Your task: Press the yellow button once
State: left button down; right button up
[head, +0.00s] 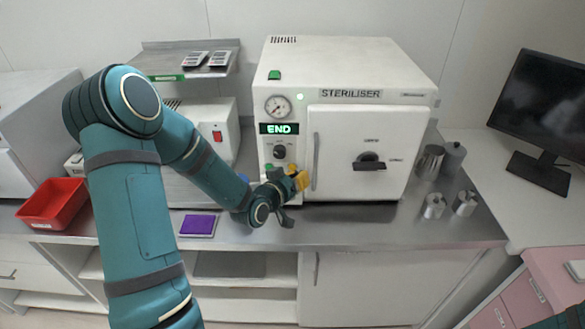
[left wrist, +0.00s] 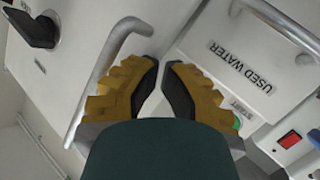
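The white steriliser (head: 370,115) stands on the steel counter with its door closed and its display (head: 279,128) reading END. I cannot make out the yellow button in either view; my left gripper covers the lower part of the control panel. My left gripper (head: 303,179) is in front of that panel, just left of the door's bar handle (head: 315,160). In the left wrist view its yellow-ridged fingers (left wrist: 161,64) almost meet at the tips, with nothing between them. A green START button (left wrist: 237,122) shows partly beside the right finger. My right gripper is out of view.
A USED WATER label (left wrist: 241,67) is near the fingers. A purple pad (head: 197,225) and a red bin (head: 52,203) lie to the left. Metal canisters (head: 433,204) stand right of the steriliser, and a monitor (head: 540,105) is further right.

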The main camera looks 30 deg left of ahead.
pick_arm(q)
jog(key=shift+w+a, duration=0.1)
jog(key=shift+w, duration=0.05)
jog(key=shift+w+a, duration=0.1)
jog(key=shift+w, duration=0.05)
dwell(0.4)
jog(key=shift+w+a+r+b, duration=0.35)
jog(key=shift+w+r+b, duration=0.15)
dwell(1.4)
jog(key=shift+s+d, duration=0.1)
jog(key=shift+d, duration=0.05)
jog(key=shift+s+d+f+b, duration=0.1)
jog(key=shift+d+b, duration=0.1)
jog(key=shift+b, duration=0.1)
jog(key=shift+s, duration=0.1)
